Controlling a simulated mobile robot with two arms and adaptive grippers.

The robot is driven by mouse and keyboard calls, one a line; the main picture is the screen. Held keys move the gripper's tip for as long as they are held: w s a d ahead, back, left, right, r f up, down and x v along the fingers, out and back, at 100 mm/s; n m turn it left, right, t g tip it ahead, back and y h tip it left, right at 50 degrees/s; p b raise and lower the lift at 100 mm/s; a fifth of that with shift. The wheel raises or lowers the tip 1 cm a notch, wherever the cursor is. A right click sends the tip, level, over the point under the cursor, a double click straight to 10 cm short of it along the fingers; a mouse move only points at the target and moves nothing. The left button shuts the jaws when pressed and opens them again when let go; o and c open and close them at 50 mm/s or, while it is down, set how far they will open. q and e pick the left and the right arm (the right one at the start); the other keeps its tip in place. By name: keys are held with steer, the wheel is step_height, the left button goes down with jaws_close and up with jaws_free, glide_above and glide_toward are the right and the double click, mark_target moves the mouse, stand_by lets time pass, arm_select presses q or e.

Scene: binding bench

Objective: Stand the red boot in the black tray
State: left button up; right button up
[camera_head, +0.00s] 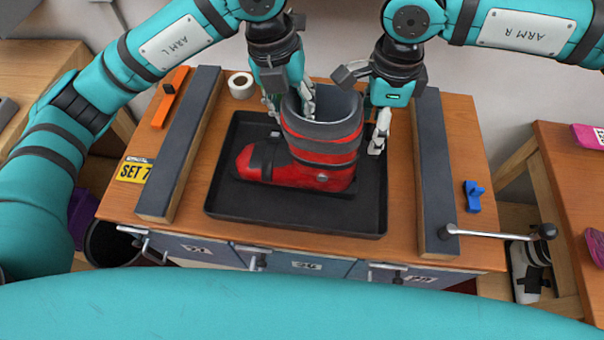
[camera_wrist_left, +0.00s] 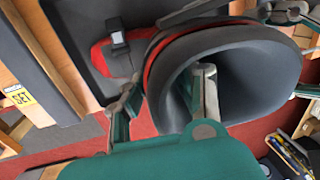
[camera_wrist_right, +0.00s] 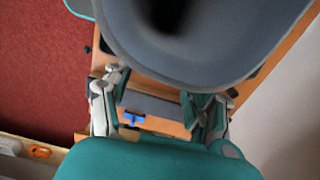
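The red boot (camera_head: 325,150) with its dark grey cuff stands upright in the black tray (camera_head: 290,217), toe pointing left. Its sole appears to rest on the tray floor. My left gripper (camera_head: 289,108) is at the toe side of the cuff, fingers apart. In the left wrist view, one finger is inside the boot's opening (camera_wrist_left: 245,75) and the other outside, with the cuff wall between them; gaps seem to show. My right gripper (camera_head: 379,138) is beside the cuff's right side. In the right wrist view its fingers (camera_wrist_right: 155,105) are spread and empty, close to the cuff (camera_wrist_right: 200,45).
Dark-topped bars flank the tray at left (camera_head: 180,145) and right (camera_head: 434,170). A tape roll (camera_head: 241,84), an orange tool (camera_head: 171,97) and a yellow card (camera_head: 134,170) lie left. A blue piece (camera_head: 473,196) and a lever (camera_head: 495,233) are at right.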

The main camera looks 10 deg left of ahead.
arm_select(q)
steer(key=shift+o, duration=0.7)
arm_select(e)
steer(key=shift+o, duration=0.6)
steer(key=shift+r, duration=0.1)
arm_select(q)
steer(key=shift+s, duration=0.15)
step_height(320, 180, up, 12)
steer(key=a, duration=0.2)
arm_select(e)
step_height(320, 180, up, 12)
steer(key=shift+w, duration=0.15)
